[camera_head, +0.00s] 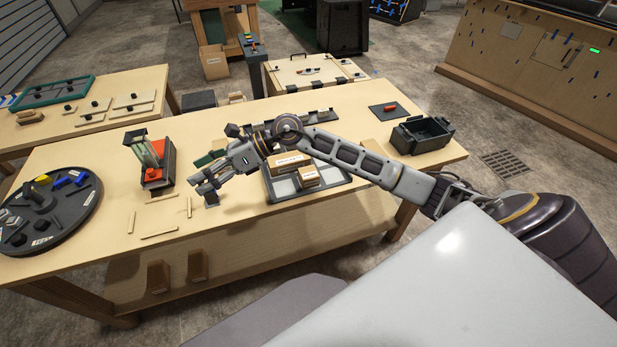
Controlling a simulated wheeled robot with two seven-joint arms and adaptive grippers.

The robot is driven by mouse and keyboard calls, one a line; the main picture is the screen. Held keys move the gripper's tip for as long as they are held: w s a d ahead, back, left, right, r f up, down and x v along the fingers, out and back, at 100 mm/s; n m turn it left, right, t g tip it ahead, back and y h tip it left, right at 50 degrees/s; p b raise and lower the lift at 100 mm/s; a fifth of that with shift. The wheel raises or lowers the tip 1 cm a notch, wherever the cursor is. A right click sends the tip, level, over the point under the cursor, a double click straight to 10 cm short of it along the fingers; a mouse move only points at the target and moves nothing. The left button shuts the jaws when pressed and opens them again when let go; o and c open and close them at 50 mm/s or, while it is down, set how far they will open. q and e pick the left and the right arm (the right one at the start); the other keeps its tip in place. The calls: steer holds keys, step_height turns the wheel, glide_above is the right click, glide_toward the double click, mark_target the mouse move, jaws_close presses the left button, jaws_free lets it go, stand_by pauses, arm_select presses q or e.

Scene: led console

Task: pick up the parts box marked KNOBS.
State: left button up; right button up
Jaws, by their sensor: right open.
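Small cardboard boxes sit on a grey tray (337,182) near the middle of the table, partly behind my right arm. One box (291,163) lies farther back and another box (308,176) sits in front of it. Both carry small pale labels too small to read, so I cannot tell which is marked KNOBS. My right gripper (207,192) is open and empty, above the table to the left of the tray and apart from the boxes. My left gripper is not in view.
A round dark turntable (42,232) with coloured parts stands at the left. A red and grey device (155,172) stands behind thin wooden strips (158,233). A dark open bin (422,133) stands at the right.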

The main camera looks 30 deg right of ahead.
steer(key=d+f+n+g+h, duration=0.1)
steer(key=d+f+n+h, duration=0.1)
steer(key=d+f+h, duration=0.25)
steer(key=n+g+h, duration=0.2)
steer(key=h, duration=0.8)
glide_above(308, 172)
steer(key=f, duration=0.2)
steer(key=shift+w+d+r, duration=0.1)
steer(key=shift+r, duration=0.1)
steer(key=shift+f, duration=0.1)
steer(key=shift+f+p, duration=0.65)
steer(key=shift+f, duration=3.6)
steer(key=shift+f, duration=0.15)
